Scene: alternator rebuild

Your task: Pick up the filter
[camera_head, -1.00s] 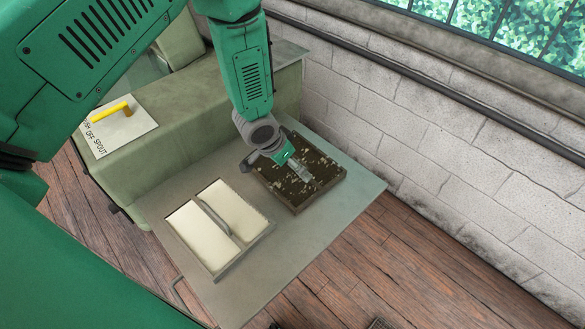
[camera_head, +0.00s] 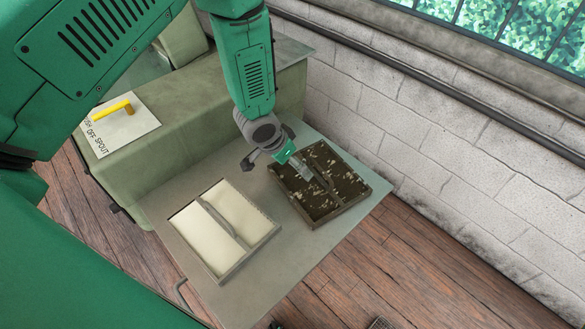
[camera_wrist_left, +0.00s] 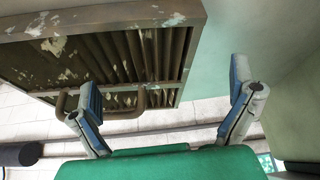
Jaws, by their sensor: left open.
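A dark, dirty filter (camera_head: 345,202) with pale flecks and a bar handle (camera_head: 322,183) lies at the right side of the grey tabletop in the head view. My left gripper (camera_head: 305,172) is at its upper left part, close to the handle. In the left wrist view the slatted filter (camera_wrist_left: 115,55) fills the upper left, with its brown handle (camera_wrist_left: 130,110) by the left finger. Whether that finger passes inside the handle is unclear. The gripper's fingers (camera_wrist_left: 163,80) are wide apart with nothing held between them. My right gripper is not in view.
A clean filter (camera_head: 238,212) with cream panels and a handle lies left of the dark one. The tabletop (camera_head: 255,295) ends near the dark filter's right corner. A brick wall (camera_head: 440,165) runs behind. A yellow-handled plate (camera_head: 120,130) sits on the green housing.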

